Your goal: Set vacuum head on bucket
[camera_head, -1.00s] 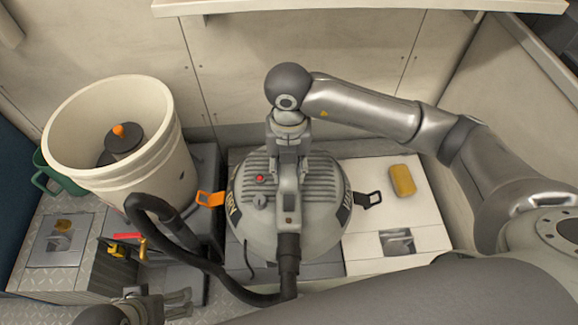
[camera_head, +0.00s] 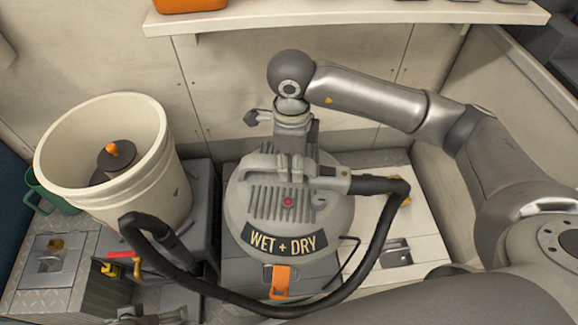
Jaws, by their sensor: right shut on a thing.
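The vacuum head (camera_head: 262,203) is a grey dome with ribs, a red button, a "WET + DRY" label facing me and an orange latch at its front. My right gripper (camera_head: 291,160) is shut on its top handle from above. I cannot tell whether the head touches the surface beneath. The cream bucket (camera_head: 150,170) stands open and upright to the left, with a dark cylinder with an orange tip inside. The black hose (camera_head: 355,270) runs from the head's right side around the front to the bucket. My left gripper (camera_head: 152,317) is at the bottom edge, mostly cut off.
A yellow sponge (camera_head: 405,191) lies right of the head, partly behind the hose. A shelf (camera_head: 350,17) with an orange item (camera_head: 190,4) crosses the top. A green handled container (camera_head: 42,192) sits left of the bucket. Tools with red and yellow parts lie in front of it.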

